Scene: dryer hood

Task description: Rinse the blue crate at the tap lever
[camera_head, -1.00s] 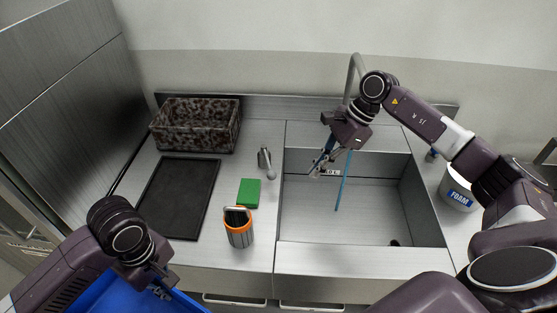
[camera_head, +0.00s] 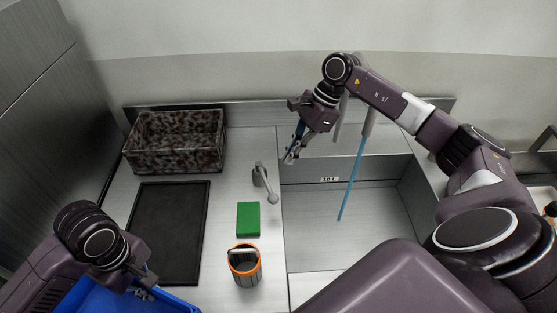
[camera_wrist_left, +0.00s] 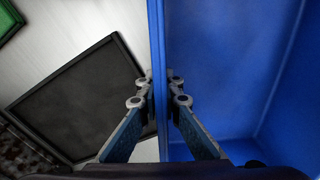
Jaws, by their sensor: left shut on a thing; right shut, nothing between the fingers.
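The blue crate (camera_head: 75,295) is at the bottom left of the head view, mostly cut off by the frame edge and hidden by my left arm. My left gripper (camera_head: 145,292) is shut on its rim. In the left wrist view the fingers (camera_wrist_left: 160,90) pinch the wall of the crate (camera_wrist_left: 220,70) from both sides. The grey tap lever (camera_head: 262,180) stands on the counter left of the sink. A blue water stream (camera_head: 352,182) runs from the spout (camera_head: 370,121) into the sink. My right gripper (camera_head: 290,158) is shut and empty, behind and right of the lever, apart from it.
The sink (camera_head: 385,215) is otherwise open. Left of it are a green block (camera_head: 248,219), an orange-rimmed container (camera_head: 245,270), a black tray (camera_head: 168,230) and a speckled brown bin (camera_head: 175,145) at the back. A wall rises behind the counter.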

